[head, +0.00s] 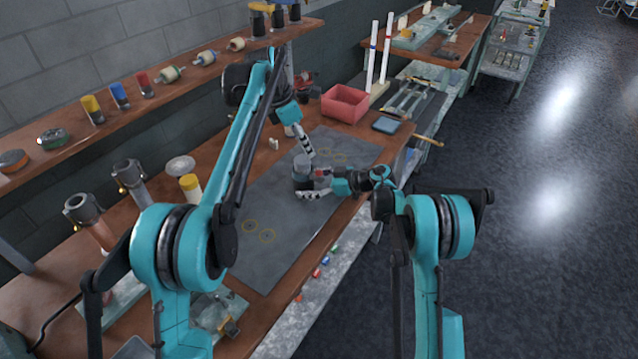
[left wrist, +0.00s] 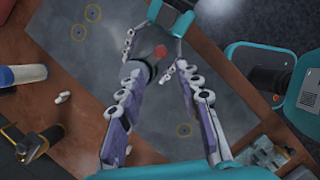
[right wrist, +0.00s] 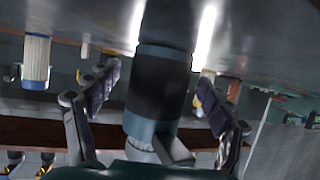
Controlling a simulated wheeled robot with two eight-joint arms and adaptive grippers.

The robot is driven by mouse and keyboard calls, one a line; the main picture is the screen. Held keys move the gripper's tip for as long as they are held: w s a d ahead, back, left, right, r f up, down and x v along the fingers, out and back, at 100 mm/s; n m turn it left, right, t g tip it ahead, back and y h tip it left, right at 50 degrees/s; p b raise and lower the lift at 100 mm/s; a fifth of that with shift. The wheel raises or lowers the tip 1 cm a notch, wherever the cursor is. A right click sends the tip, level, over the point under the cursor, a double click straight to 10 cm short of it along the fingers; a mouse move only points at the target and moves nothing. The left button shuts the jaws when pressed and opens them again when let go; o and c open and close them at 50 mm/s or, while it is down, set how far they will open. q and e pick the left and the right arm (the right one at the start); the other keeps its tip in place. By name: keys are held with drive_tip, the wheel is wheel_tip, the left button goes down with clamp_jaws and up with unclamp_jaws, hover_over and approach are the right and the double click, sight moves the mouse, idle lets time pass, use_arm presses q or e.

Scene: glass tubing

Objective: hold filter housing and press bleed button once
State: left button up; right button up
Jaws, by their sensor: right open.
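The filter housing (head: 302,165), a dark cylinder, stands on the grey mat. In the left wrist view its dark top (left wrist: 150,38) bears a red button (left wrist: 160,51). My right gripper (head: 312,184) reaches in from the right, low at the housing. In the right wrist view the housing (right wrist: 163,80) stands between its fingers (right wrist: 160,82), with gaps on both sides; it is open. My left gripper (head: 304,146) points down just above the housing. In the left wrist view its fingertips (left wrist: 161,74) are apart, with nothing held between them.
The grey mat (head: 268,205) has yellow circles and free room toward the front. A red bin (head: 345,103) and a blue pad (head: 386,125) lie beyond. A yellow-capped white cylinder (head: 191,187) stands left of the mat. A wall shelf (head: 130,112) runs along the left.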

drive_tip(key=shift+w+a+f, duration=0.15)
drive_tip(key=shift+a+f, duration=0.05)
drive_tip(key=shift+a, duration=0.25)
